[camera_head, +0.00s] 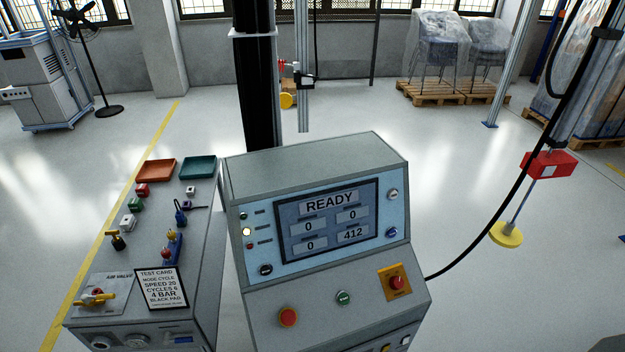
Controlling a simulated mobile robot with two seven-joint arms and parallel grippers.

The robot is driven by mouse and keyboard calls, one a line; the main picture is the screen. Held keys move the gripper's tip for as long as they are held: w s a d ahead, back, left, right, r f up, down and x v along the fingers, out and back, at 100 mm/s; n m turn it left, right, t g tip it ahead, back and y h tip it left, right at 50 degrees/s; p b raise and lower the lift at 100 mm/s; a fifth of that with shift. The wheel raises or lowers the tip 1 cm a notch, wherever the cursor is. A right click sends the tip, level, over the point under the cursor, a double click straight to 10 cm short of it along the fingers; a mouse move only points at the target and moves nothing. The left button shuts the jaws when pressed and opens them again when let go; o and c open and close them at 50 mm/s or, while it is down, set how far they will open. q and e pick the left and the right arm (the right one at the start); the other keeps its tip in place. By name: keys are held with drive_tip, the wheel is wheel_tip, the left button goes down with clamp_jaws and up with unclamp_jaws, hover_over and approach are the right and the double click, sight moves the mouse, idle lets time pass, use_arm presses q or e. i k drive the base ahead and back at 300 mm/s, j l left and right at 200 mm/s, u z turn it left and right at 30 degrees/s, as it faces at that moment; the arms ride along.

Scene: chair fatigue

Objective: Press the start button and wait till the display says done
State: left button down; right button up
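The control console (320,160) stands at the centre. Its display (328,220) reads READY, with boxes showing 0, 0, 0 and 412. A green button (344,298) with small lettering too fine to read sits on the lower panel; it looks like the start button. A larger red button (288,317) is to its left, and a red stop knob (397,283) on a yellow plate is to its right. A yellowish lamp (247,231) is lit left of the display. Neither gripper shows in the head view.
A grey side bench (203,270) on the left holds a test card (161,288), a yellow-handled air valve (95,298), several small parts, an orange tray (156,170) and a green tray (197,167). A black cable runs from the console's right. A yellow pad (506,234) hangs at right.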

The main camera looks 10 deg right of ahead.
sight(344, 298)
drive_tip(key=z, duration=0.65)
drive_tip(key=i, duration=0.1)
